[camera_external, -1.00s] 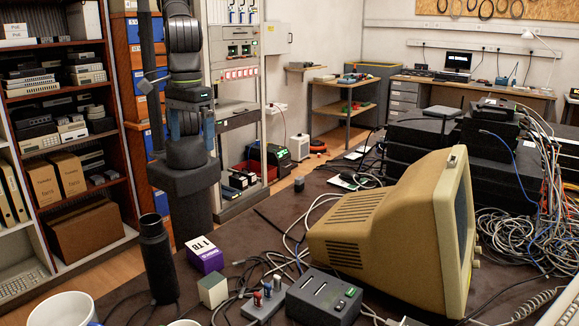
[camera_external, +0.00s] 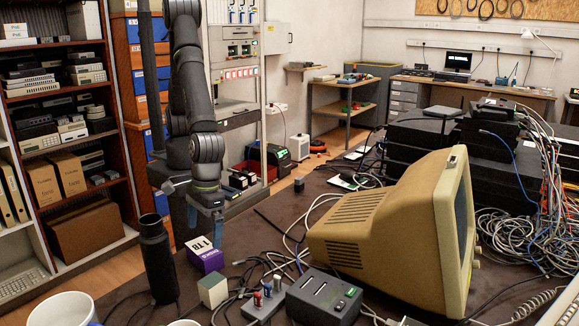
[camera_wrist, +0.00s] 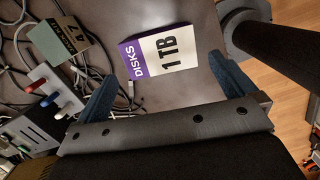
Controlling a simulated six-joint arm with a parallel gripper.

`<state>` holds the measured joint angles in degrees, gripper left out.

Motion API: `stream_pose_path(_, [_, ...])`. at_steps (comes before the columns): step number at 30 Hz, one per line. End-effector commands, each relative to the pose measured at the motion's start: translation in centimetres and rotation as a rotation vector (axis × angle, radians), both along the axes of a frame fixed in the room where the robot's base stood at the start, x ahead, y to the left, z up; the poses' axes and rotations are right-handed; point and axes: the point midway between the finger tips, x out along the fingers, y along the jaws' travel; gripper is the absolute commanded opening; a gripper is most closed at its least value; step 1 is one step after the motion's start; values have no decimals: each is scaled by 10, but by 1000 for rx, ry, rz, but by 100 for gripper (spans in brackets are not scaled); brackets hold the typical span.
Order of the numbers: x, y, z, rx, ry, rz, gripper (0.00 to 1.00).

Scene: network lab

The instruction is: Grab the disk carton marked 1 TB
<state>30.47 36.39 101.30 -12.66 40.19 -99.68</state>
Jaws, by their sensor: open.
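The disk carton (camera_external: 205,256), white with a purple side, lies on the dark table near its left edge. In the wrist view the carton (camera_wrist: 170,48) reads "DISKS" and "1TB" and sits just beyond the fingertips, between their lines. My gripper (camera_external: 210,226) points down just above and behind the carton in the external view. In the wrist view my gripper (camera_wrist: 168,85) has its two blue fingers spread wide, with nothing between them. The carton's underside is hidden.
A black cylinder (camera_external: 159,262) stands left of the carton. A small pale greenish box (camera_external: 212,291) lies in front of it. Cables, a power strip with plugs (camera_external: 265,300), a grey dock (camera_external: 323,298) and a beige monitor (camera_external: 385,235) lie to the right.

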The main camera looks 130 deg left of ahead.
Motion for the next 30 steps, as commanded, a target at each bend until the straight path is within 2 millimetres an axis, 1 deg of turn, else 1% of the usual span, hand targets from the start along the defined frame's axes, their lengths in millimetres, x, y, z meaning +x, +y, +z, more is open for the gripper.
stream_pose_path(1, [-1,-1,-7,1,2,0,100])
stream_pose_path(3, [-1,-2,-14,1,2,-1,100])
stream_pose_path(8, [0,-3,-21,0,0,-1,100])
stream_pose_path(10, [-1,-4,-27,1,1,-1,100])
stream_pose_path(15, [-1,-7,-51,2,3,0,100])
stream_pose_path(19, [-1,-9,-64,1,0,0,100])
stream_pose_path(23, [0,-10,-70,1,-2,0,100])
stream_pose_path(29, [0,-10,-70,1,-2,-1,100])
stream_pose_path(30, [0,-10,-70,1,-2,0,92])
